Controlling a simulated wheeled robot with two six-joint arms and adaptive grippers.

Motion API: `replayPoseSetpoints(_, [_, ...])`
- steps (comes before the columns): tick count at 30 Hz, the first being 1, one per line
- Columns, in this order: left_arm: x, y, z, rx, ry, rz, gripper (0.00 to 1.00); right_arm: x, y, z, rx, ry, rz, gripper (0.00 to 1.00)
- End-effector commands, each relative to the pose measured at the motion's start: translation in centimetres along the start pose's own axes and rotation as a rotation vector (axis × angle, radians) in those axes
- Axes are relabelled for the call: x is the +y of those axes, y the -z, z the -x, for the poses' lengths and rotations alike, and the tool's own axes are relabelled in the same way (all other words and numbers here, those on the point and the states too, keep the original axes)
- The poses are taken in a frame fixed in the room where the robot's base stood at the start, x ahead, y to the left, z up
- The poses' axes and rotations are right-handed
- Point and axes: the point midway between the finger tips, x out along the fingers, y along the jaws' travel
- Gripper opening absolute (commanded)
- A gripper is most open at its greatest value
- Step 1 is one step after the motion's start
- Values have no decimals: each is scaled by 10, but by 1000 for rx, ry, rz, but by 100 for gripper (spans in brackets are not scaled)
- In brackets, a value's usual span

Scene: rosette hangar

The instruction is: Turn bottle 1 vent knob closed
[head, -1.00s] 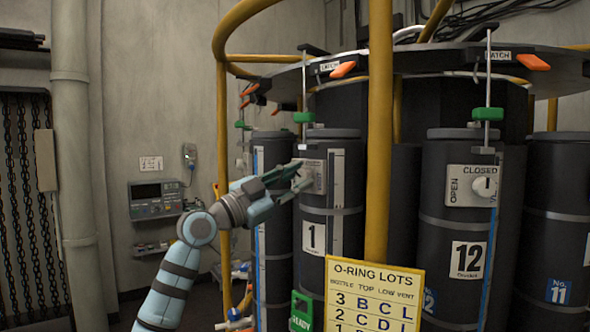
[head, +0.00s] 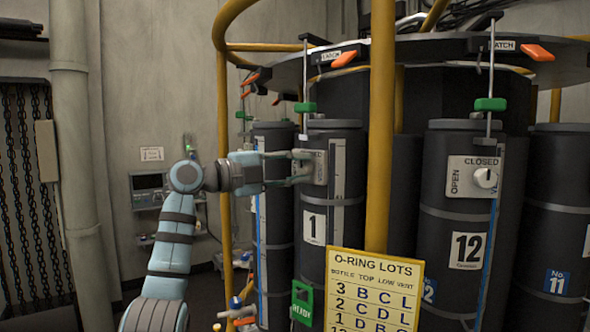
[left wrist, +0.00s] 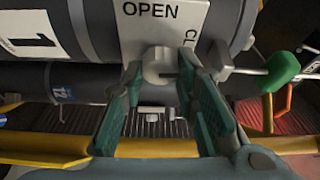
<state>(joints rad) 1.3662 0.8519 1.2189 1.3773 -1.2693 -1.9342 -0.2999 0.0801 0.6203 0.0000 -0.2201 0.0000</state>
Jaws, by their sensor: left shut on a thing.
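Bottle 1 (head: 312,258) is a tall dark cylinder with a white "1" label, left of the yellow post. Its vent plate (head: 321,166) is mostly behind my left gripper (head: 303,167) in the head view. In the left wrist view the pale vent knob (left wrist: 159,63) sits on the plate (left wrist: 204,22), with "OPEN" and part of "CLOSED" readable. My left gripper's green fingers lie on either side of the knob and are shut on it. The exact angle of the knob is hard to tell. My right gripper is not in view.
The yellow post (head: 379,130) and the O-ring lots sign (head: 374,292) stand just right of bottle 1. Bottle 12 (head: 450,280) is beyond it, with its own knob (head: 485,178). A green clip (head: 305,107) on a rod hangs above bottle 1.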

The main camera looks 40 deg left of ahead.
Motion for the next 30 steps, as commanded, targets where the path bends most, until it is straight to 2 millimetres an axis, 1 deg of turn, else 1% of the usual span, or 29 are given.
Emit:
replayPoseSetpoints(9, [-1, 0, 0, 0, -33, -83, 0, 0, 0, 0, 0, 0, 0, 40])
replayPoseSetpoints(22, [-1, 0, 0, -1, -36, -91, 0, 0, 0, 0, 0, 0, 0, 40])
replayPoseSetpoints(23, [-1, 0, 0, -1, -36, -91, 31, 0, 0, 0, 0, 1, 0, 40])
replayPoseSetpoints(24, [-1, 0, 0, -1, -36, -91, 37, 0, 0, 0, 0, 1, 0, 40])
replayPoseSetpoints(26, [-1, 0, 0, -1, -36, -91, 47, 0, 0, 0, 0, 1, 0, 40])
replayPoseSetpoints(30, [-1, 0, 0, -1, -37, -90, 48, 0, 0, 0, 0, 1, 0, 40])
